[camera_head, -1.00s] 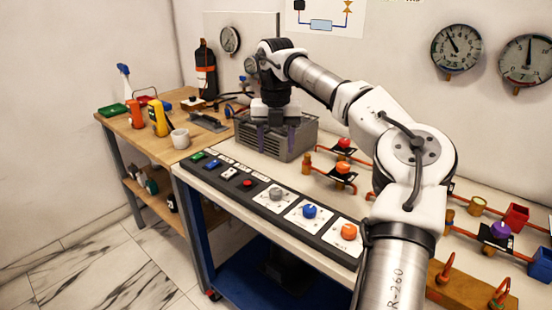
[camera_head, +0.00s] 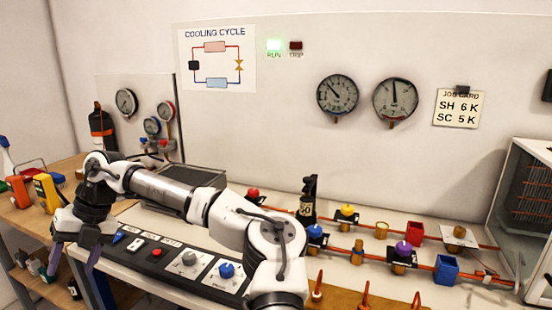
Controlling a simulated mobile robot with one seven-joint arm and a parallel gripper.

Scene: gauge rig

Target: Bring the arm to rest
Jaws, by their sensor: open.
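My gripper (camera_head: 75,258) is at the lower left of the head view, at the end of my arm (camera_head: 165,190). Its two purple fingers point down and stand apart, with nothing seen between them. It is in front of the left end of the black control panel (camera_head: 170,262), near the bench's front edge. My arm reaches from the bottom middle to the left, in front of the bench. It hides part of the panel and of the grey slatted box (camera_head: 195,178) behind it.
Pipes with coloured knobs, such as a yellow knob (camera_head: 347,210), and a blue cup (camera_head: 446,269) fill the bench on the right. A wooden side table (camera_head: 25,218) holds yellow and orange meters at left. Gauges (camera_head: 337,95) hang on the wall.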

